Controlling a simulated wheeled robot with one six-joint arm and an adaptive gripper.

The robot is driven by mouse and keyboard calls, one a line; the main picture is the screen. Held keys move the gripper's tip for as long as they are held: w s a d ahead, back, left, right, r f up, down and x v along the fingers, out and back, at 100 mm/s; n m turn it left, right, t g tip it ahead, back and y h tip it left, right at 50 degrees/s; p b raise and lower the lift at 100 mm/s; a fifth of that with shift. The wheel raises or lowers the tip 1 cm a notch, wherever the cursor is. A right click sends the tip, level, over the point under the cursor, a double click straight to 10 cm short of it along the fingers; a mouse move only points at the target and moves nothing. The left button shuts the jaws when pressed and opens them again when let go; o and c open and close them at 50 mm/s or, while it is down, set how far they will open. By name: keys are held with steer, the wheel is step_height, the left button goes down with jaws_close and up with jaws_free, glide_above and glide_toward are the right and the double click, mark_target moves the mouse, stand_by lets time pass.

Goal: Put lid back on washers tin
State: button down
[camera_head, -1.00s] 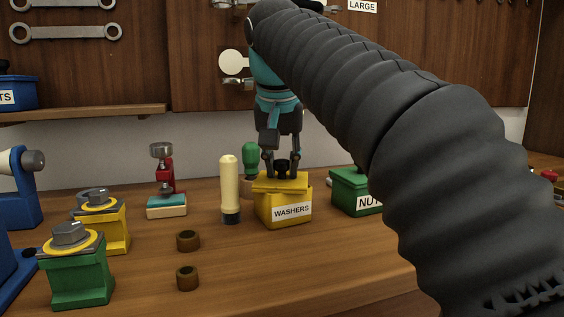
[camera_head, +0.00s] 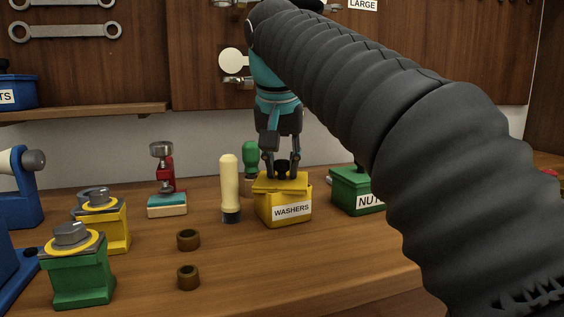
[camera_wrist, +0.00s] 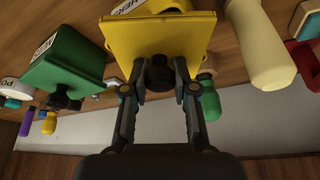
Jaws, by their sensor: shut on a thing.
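The yellow washers tin (camera_head: 287,213), with a white WASHERS label, stands on the wooden bench in the head view. Its yellow lid (camera_head: 280,184) is at the tin's top, looking slightly tilted and set off from the rim. My gripper (camera_head: 281,172) is above the tin, shut on the lid's black knob (camera_head: 282,165). In the wrist view the lid (camera_wrist: 158,35) hides most of the tin, and my gripper's fingers (camera_wrist: 160,85) are on either side of the knob. Whether the lid touches the rim all round cannot be told.
A green NUTS tin (camera_head: 352,189) stands close to the right. A cream-handled tool (camera_head: 229,185) and a green-handled one (camera_head: 250,155) stand close to the left. Two brown rings (camera_head: 188,240) lie on the front left bench.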

steer(key=shift+c, duration=1.7)
jaws_free()
steer(key=shift+r, duration=0.1)
steer(key=shift+r+p, duration=0.7)
steer(key=shift+r, duration=2.7)
